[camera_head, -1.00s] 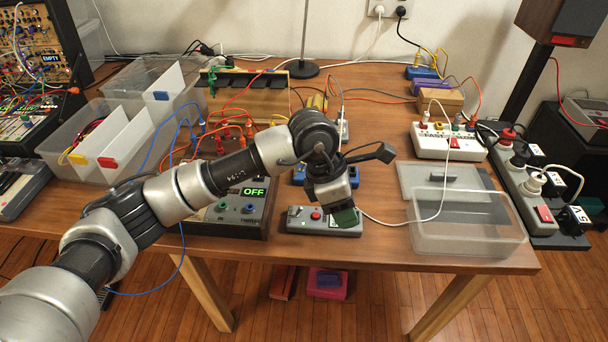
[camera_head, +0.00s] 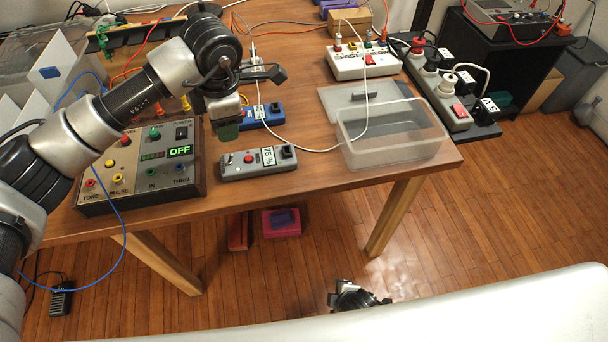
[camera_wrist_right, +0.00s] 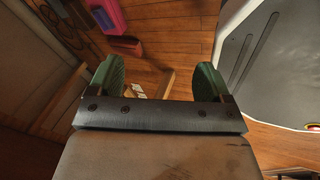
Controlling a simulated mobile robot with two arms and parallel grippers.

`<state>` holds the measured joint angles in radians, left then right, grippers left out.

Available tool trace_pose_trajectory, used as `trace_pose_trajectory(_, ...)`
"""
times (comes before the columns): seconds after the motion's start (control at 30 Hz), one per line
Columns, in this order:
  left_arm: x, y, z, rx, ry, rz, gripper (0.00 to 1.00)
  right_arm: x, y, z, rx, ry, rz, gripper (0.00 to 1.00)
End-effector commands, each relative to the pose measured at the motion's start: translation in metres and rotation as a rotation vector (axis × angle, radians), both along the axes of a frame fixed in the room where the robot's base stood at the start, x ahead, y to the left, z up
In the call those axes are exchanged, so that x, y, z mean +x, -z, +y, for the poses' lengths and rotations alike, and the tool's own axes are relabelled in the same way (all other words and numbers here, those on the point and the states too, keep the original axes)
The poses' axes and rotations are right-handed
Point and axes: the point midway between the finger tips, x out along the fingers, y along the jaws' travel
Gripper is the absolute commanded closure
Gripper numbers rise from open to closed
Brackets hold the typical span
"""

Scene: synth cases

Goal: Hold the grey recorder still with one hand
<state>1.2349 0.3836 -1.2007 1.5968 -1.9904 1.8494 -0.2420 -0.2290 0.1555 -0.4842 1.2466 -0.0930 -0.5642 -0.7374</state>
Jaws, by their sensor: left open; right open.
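The grey recorder (camera_head: 237,171), which I take to be the small grey box with a red button and a "75 %" label, lies near the table's front edge in the head view. My left gripper (camera_head: 228,131), with green pads, hangs just behind and above its left end. It is open, and a gap shows between it and the recorder. My right gripper (camera_wrist_right: 157,80) is open in the right wrist view, its two green pads wide apart with nothing between them. It points toward the wooden floor, away from the recorder.
A control box (camera_head: 140,176) reading "OFF" stands left of the recorder. A clear tray (camera_head: 392,150) stands to the right, with a white cable crossing it. A blue device (camera_head: 268,114) lies behind. A power strip (camera_head: 457,118) is beyond the tray. A pink box (camera_head: 281,228) sits under the table.

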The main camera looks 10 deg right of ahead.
Motion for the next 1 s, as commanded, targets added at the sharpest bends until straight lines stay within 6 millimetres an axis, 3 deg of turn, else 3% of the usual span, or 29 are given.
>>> trace_pose_trajectory(0.03, 0.0, 0.0, 0.0, 0.0, 0.0, 0.0, 0.57, 0.017, -0.024, 0.016, -0.024, -0.111, -0.056, 0.21)
trace_pose_trajectory(0.13, 0.0, 0.0, 0.0, -0.001, 0.0, 0.0, 0.57, 0.039, -0.069, 0.046, -0.086, -0.33, -0.155, 0.21)
trace_pose_trajectory(0.3, 0.0, 0.0, 0.0, -0.001, 0.0, 0.0, 0.57, 0.057, -0.152, 0.092, -0.214, -0.679, -0.339, 0.21)
trace_pose_trajectory(0.43, 0.0, 0.0, 0.0, -0.001, 0.0, 0.0, 0.57, 0.069, -0.223, 0.113, -0.372, -0.926, -0.506, 0.21)
trace_pose_trajectory(0.6, 0.0, 0.0, 0.0, -0.001, 0.0, 0.0, 0.57, 0.102, -0.311, 0.106, -0.714, -1.133, -0.716, 0.21)
trace_pose_trajectory(0.7, 0.0, 0.0, 0.0, -0.001, 0.0, 0.0, 0.57, 0.121, -0.347, 0.094, -0.898, -1.173, -0.788, 0.21)
trace_pose_trajectory(0.83, 0.0, 0.0, 0.0, -0.001, 0.0, 0.0, 0.57, 0.136, -0.378, 0.083, -1.058, -1.184, -0.838, 0.21)
trace_pose_trajectory(1.0, 0.0, 0.0, 0.0, -0.001, 0.0, 0.0, 0.57, 0.146, -0.392, 0.078, -1.14, -1.184, -0.858, 0.21)
